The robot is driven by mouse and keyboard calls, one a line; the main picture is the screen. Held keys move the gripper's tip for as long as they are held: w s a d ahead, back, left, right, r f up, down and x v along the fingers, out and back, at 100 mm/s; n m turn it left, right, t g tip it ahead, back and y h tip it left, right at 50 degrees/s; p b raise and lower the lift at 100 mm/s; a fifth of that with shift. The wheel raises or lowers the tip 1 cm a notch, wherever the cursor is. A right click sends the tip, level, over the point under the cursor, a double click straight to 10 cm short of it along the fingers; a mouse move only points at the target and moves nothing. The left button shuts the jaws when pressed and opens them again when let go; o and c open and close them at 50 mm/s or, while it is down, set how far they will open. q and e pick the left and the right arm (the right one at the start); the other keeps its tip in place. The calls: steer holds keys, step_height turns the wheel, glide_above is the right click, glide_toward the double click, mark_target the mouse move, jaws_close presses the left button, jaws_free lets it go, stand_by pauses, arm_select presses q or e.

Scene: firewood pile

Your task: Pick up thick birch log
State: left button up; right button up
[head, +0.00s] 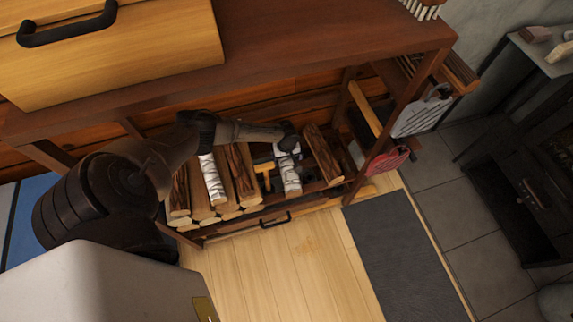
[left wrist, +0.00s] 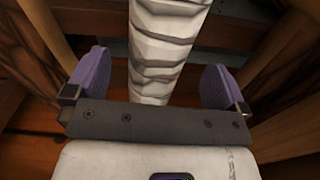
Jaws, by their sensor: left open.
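A white-barked birch log (head: 290,178) lies on the low shelf of the wooden rack, right of the main stack. My left gripper (head: 286,143) is above its far end. In the left wrist view, the birch log (left wrist: 167,45) runs between the two purple pads of my left gripper (left wrist: 153,82). The jaws are open, with a gap visible on each side of the log. A second birch log (head: 212,181) lies in the stack to the left. My right gripper is not in view.
Brown-barked logs (head: 240,170) fill the shelf to the left, and another brown log (head: 322,155) lies to the right. A yellow-orange object (head: 265,174) sits beside the birch log. The dark tabletop (head: 300,45) overhangs the shelf. A grey mat (head: 405,265) lies on the floor.

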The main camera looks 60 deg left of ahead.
mark_target(287, 164)
arm_select(q)
step_height(287, 164, down, 6)
steer(key=b, duration=0.3)
steer(key=shift+r+b, duration=0.25)
steer(key=shift+b, duration=0.05)
steer(key=c, duration=1.3)
steer(key=shift+r, duration=0.1)
